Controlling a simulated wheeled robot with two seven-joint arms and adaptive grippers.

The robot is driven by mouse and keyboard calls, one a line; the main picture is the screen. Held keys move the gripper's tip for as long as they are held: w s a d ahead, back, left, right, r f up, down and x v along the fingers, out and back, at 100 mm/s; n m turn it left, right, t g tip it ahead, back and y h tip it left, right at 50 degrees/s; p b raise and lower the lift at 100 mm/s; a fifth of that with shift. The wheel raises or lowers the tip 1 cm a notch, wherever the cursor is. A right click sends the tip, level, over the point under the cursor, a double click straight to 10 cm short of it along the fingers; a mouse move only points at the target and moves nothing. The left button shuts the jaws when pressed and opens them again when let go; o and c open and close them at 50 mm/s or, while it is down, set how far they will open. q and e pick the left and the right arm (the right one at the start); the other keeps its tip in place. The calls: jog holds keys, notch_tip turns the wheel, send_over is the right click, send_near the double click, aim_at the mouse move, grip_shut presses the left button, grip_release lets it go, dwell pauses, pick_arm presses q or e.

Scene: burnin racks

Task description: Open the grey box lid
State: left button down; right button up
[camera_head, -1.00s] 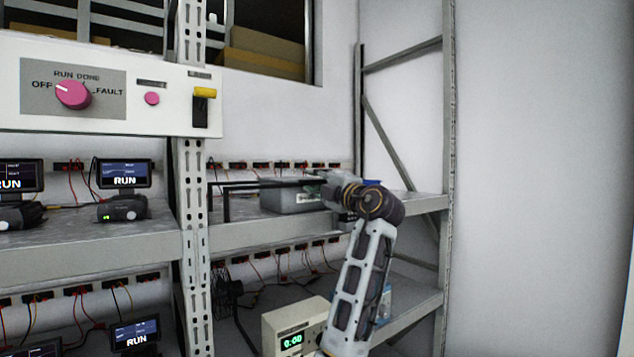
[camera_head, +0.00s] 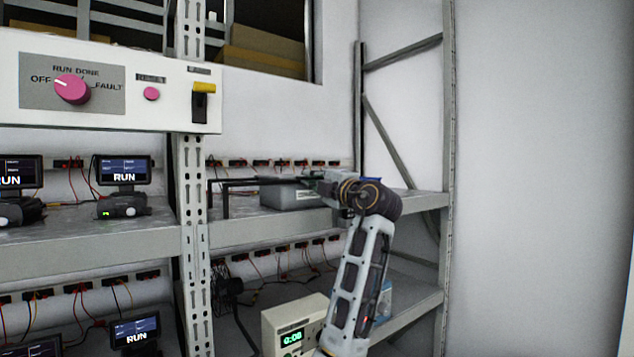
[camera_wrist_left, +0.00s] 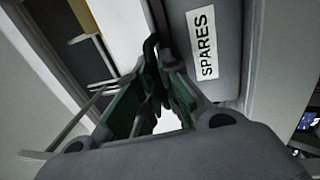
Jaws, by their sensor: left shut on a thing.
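The grey box (camera_head: 285,195) sits on the upper rack shelf, and its lid looks closed or nearly so in the head view. In the left wrist view the box (camera_wrist_left: 226,85) fills the upper right and carries a white SPARES label (camera_wrist_left: 203,44). My left gripper (camera_head: 312,178) is at the top right of the box. In the left wrist view my left gripper (camera_wrist_left: 158,72) is shut on a thin dark handle (camera_wrist_left: 151,45) beside the box front. The fingers partly hide the handle. My right gripper is in neither view.
A metal rack post (camera_head: 193,240) stands farther left. Below is a device with a green display (camera_head: 292,338). A white panel (camera_head: 150,65) hangs at upper left. Bare wall lies to the right.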

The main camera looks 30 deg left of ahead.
pick_arm(q)
jog(key=shift+s+a+f+b, duration=0.1)
jog(key=shift+s+a+b, duration=0.4)
jog(key=shift+s+b, duration=0.55)
jog(key=shift+s+a+r+b, duration=0.1)
jog(key=shift+s+a+b, duration=0.45)
jog(key=shift+s, duration=0.8)
jog(key=shift+s+a+f+b, duration=0.1)
jog(key=shift+s+a+b, duration=0.3)
jog(key=shift+s+b, duration=0.65)
jog(key=s, duration=0.1)
jog(key=s+a+b, duration=0.1)
jog(key=s, duration=0.1)
jog(key=s+a+b, duration=0.1)
jog(key=s, duration=0.1)
jog(key=shift+s, duration=0.1)
jog(key=c, duration=1.6)
grip_release()
jog(key=shift+o, duration=0.2)
jog(key=shift+d, duration=0.1)
jog(key=v, duration=1.1)
jog(key=shift+d, duration=0.4)
